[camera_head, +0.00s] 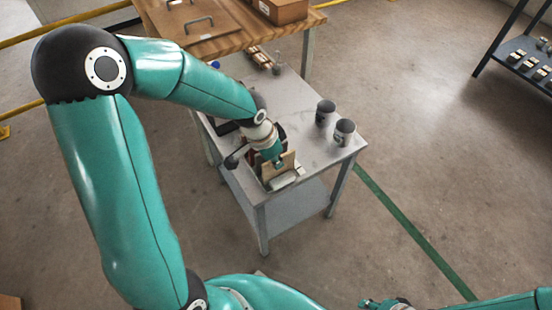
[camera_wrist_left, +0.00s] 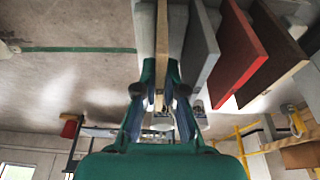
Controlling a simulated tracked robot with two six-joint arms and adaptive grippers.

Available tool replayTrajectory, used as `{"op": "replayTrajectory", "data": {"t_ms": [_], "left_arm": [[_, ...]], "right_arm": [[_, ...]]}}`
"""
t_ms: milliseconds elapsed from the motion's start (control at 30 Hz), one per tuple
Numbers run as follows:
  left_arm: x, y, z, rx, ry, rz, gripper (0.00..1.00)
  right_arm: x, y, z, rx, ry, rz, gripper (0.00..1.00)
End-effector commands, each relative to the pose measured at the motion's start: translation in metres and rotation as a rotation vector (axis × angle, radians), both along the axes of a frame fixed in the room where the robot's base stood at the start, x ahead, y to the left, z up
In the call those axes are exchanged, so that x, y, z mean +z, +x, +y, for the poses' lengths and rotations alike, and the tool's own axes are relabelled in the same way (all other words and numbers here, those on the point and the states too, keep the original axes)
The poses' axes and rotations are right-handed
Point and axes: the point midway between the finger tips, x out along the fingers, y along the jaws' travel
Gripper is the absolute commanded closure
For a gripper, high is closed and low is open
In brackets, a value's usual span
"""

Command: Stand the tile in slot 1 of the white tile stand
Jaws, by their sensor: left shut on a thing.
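My left gripper (camera_head: 277,162) is over the front part of the grey table, shut on a tan tile (camera_head: 287,163). The tile is upright and shows edge-on between the fingers in the left wrist view (camera_wrist_left: 162,45). The white tile stand (camera_head: 285,182) is low at the table's front, right below the tile. I cannot tell whether the tile touches it or which slot it is over. In the left wrist view a grey tile (camera_wrist_left: 201,45), a red tile (camera_wrist_left: 232,50) and a brown tile (camera_wrist_left: 262,50) stand to the right. My right gripper (camera_head: 372,303) is at the bottom edge, small and unclear.
Two dark cups (camera_head: 325,112) (camera_head: 344,132) stand on the table's right side. Small items (camera_head: 262,58) lie at its back. A wooden bench (camera_head: 230,38) stands behind. The table top (camera_head: 300,95) between cups and back items is clear.

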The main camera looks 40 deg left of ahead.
Motion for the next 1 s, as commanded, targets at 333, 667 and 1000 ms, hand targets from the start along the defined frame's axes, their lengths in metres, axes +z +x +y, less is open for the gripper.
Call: {"op": "replayTrajectory", "data": {"t_ms": [333, 667, 1000], "left_arm": [[0.000, 0.000, 0.000, 0.000, 0.000, -0.001, 0.65], [0.000, 0.000, 0.000, 0.000, 0.000, 0.000, 0.62], [0.040, -0.008, 0.005, 0.002, 0.001, -0.006, 0.62]], "right_arm": [[0.000, 0.000, 0.000, 0.000, 0.000, 0.000, 0.69], [0.000, 0.000, 0.000, 0.000, 0.000, 0.000, 0.69], [0.001, 0.000, 0.000, 0.000, 0.000, 0.000, 0.69]]}}
